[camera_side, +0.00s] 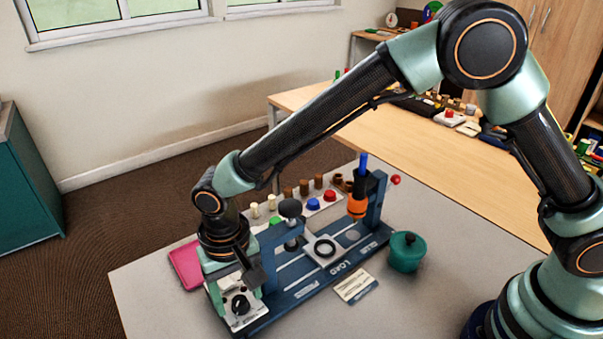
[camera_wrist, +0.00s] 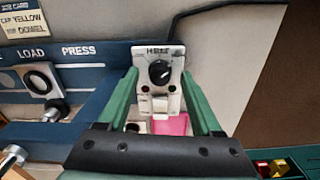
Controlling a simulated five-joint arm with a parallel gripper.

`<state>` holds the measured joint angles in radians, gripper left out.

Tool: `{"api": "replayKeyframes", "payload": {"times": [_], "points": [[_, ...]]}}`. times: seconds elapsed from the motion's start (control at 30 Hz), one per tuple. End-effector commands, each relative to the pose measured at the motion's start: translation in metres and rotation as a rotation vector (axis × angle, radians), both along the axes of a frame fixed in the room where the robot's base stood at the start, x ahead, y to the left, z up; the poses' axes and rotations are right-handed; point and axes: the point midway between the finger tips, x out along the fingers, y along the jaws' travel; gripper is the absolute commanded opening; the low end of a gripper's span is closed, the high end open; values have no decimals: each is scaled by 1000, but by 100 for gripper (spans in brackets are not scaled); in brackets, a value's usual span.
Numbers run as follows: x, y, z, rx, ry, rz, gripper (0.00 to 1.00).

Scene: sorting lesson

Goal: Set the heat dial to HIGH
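The heat dial (camera_wrist: 159,72) is a round black knob on a white panel (camera_wrist: 150,53) with a blurred label along its top edge. A small pale mark shows on the knob, but its setting cannot be read. In the side view the dial (camera_side: 240,304) sits at the near left end of the blue bench fixture. My gripper (camera_wrist: 160,76) is open and empty, with one green finger on each side of the panel and the dial between them in the picture. In the side view my gripper (camera_side: 238,282) is down close to the panel; contact cannot be told.
The blue fixture (camera_side: 311,288) carries a press post and a ring seat (camera_side: 325,248). A pink pad (camera_side: 186,264) lies behind my gripper. A teal pot (camera_side: 406,252) and a card (camera_side: 355,287) are to the right. Pegs and buttons stand behind.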

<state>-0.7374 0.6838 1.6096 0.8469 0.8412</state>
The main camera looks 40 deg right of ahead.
Motion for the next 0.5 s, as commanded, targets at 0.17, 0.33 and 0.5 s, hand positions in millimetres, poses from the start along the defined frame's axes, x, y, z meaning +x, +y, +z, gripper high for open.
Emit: {"api": "replayKeyframes", "payload": {"times": [0.17, 0.33, 0.5], "points": [[0, 0, 0, 0, 0, 1, 66], [0, 1, 15, 2, -2, 1, 66], [0, 1, 49, 3, -3, 1, 66]]}}
